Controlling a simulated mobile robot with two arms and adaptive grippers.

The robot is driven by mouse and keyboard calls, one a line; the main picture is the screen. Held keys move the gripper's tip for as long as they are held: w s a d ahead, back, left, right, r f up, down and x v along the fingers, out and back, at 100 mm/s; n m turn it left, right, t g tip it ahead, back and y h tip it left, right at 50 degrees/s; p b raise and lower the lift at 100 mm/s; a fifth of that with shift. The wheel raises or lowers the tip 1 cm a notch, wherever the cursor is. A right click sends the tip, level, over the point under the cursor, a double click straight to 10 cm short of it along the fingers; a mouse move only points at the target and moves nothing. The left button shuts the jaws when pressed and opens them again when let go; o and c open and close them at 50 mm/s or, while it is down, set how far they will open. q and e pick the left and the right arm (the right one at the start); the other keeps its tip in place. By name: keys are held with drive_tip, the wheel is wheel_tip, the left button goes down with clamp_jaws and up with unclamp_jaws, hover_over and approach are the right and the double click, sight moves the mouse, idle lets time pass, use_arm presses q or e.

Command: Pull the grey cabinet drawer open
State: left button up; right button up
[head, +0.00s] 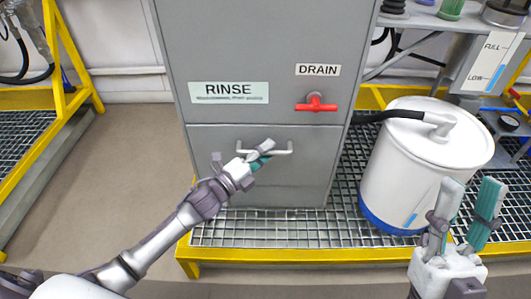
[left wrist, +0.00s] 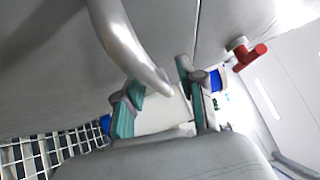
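The grey cabinet (head: 180,50) stands in the middle of the head view. Its drawer (head: 300,185) is the lower front panel and looks shut, flush with the panel above. A pale bar handle (head: 284,152) is on the drawer's upper part; it also shows large in the left wrist view (left wrist: 126,45). My right gripper (head: 471,205) is open and empty at the lower right.
A red drain valve (head: 316,104) sticks out above the handle's right side; it also shows in the left wrist view (left wrist: 249,56). A white drum (head: 405,170) with a black hose stands right of the cabinet on a yellow-edged grating (head: 290,228). The floor at left is clear.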

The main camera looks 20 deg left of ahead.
use_arm(q)
clamp_jaws()
idle(0.4)
